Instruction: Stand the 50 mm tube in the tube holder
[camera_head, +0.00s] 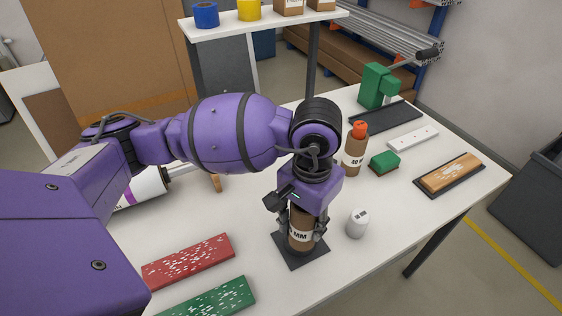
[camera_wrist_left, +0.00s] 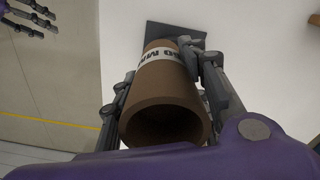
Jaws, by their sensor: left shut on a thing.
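The brown 50 mm tube (camera_head: 301,241), with a white label, stands about upright over the dark square base of the tube holder (camera_head: 290,259). My left gripper (camera_head: 302,225) is shut on the tube from above, a finger on each side. The wrist view shows the tube's open end (camera_wrist_left: 165,125) close up and the holder's dark plate (camera_wrist_left: 165,32) beyond its far end. The tube's lower end is at the plate; I cannot tell whether it rests fully down. My right gripper (camera_wrist_left: 32,18) shows only at the wrist view's top left corner, empty, fingers apart.
A brown tube marked 40 (camera_head: 353,160) with an orange-red top stands behind right. A small white container (camera_head: 357,224) stands close right of the holder. A red board (camera_head: 188,261) and green board (camera_head: 212,300) lie front left. A green block (camera_head: 384,162) lies farther right.

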